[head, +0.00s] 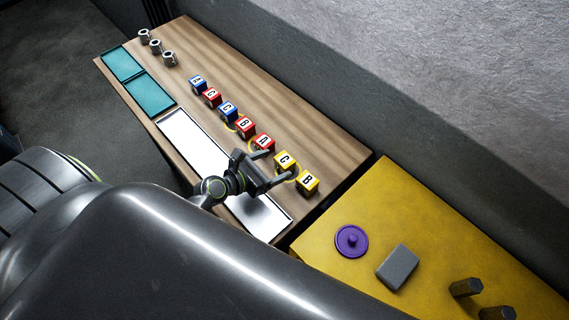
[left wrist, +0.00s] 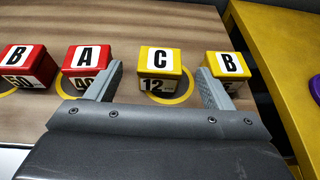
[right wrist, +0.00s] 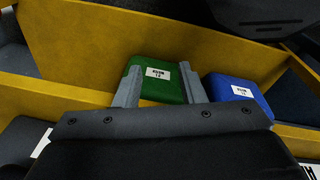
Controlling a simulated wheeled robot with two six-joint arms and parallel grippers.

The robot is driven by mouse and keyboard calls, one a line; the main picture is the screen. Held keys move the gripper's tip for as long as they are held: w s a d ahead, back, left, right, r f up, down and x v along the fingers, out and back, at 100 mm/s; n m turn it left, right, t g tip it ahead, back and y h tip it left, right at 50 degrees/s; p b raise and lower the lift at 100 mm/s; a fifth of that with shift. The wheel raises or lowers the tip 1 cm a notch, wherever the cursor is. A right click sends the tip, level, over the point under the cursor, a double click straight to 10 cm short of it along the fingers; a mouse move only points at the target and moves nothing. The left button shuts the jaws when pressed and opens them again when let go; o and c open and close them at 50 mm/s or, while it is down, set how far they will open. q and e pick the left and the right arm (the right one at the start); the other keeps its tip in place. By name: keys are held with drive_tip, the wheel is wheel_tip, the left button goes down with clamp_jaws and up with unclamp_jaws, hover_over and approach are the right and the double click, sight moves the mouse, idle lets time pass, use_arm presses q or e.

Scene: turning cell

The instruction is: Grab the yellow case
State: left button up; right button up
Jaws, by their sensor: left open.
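Two yellow cases stand at the near end of a row on the wooden table: one marked C (head: 285,162) and one marked B (head: 308,181). My left gripper (head: 272,168) is open and empty beside the row. In the left wrist view, the C case (left wrist: 160,65) appears between and beyond its fingers, on a yellow ring. The B case (left wrist: 226,65) is partly hidden by the right finger. My right gripper (right wrist: 160,85) is apart-fingered and appears empty in the right wrist view, facing a green box (right wrist: 158,73).
Red and blue cases (head: 228,109) continue the row, with a red A case (left wrist: 86,60) beside C. White trays (head: 192,141) lie along the table's front. A yellow surface (head: 330,270) holds a purple disc (head: 351,241) and grey block (head: 397,267). A blue box (right wrist: 238,97) stands beside the green one.

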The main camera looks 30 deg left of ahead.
sight(279, 164)
use_arm(q)
drive_tip(key=b+x, duration=0.1)
drive_tip(key=x, duration=0.1)
drive_tip(key=b+x, duration=0.1)
drive_tip(key=shift+w+d+f, duration=0.1)
drive_tip(key=shift+w+f, duration=0.1)
drive_tip(key=shift+f, duration=0.2)
drive_tip(key=shift+w+d+f, duration=0.15)
drive_tip(key=shift+w+d, duration=0.05)
drive_tip(key=shift+w, duration=0.3)
drive_tip(key=shift+s, duration=0.1)
drive_tip(key=shift+c, duration=0.7)
drive_tip(key=c, duration=1)
use_arm(e)
drive_tip(key=f, duration=0.1)
drive_tip(key=s+f, duration=0.1)
drive_tip(key=shift+d+f, duration=0.15)
drive_tip(key=shift+f, duration=0.2)
